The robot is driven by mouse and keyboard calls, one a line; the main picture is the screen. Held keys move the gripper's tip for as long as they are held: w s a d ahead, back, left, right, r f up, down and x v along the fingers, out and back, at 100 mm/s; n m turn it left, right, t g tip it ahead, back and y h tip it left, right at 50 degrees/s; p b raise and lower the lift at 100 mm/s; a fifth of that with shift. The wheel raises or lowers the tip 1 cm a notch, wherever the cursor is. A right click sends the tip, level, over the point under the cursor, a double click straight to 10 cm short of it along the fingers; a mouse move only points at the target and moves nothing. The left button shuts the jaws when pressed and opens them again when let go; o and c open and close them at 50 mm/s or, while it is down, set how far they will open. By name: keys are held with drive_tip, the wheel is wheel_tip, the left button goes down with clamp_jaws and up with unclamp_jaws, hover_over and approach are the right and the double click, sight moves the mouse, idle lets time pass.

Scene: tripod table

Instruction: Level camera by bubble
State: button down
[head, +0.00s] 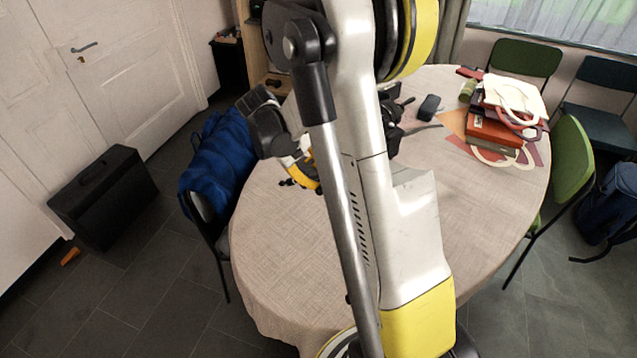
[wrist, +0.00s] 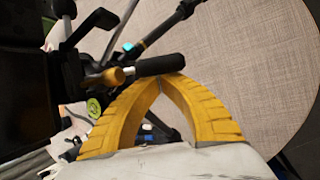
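In the wrist view, my gripper (wrist: 160,82) has two yellow fingers that meet at the tips, with nothing visible between them. The tips lie at the lower edge of a black handle (wrist: 158,65) of the tripod head; I cannot tell if they touch it. A dark boxy body, perhaps the camera (wrist: 25,100), fills the left edge. A small round green disc (wrist: 94,107), perhaps the bubble level, sits left of the fingers; its bubble is too small to read. In the head view, my arm hides most of the tripod (head: 391,115).
The oval table (head: 275,265) has free room at its front left. Red and white bags (head: 497,125) lie at its right, near a small dark object (head: 429,107). A chair with a blue bag (head: 219,155) stands at left, green chairs (head: 571,170) at right, and a black case (head: 104,195) on the floor.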

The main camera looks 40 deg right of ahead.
drive_tip(key=shift+r, duration=0.25)
drive_tip(key=shift+s+a+r+p, duration=0.25)
drive_tip(key=shift+a+r+p, duration=0.05)
drive_tip(key=shift+r, duration=0.15)
drive_tip(key=shift+f, duration=0.1)
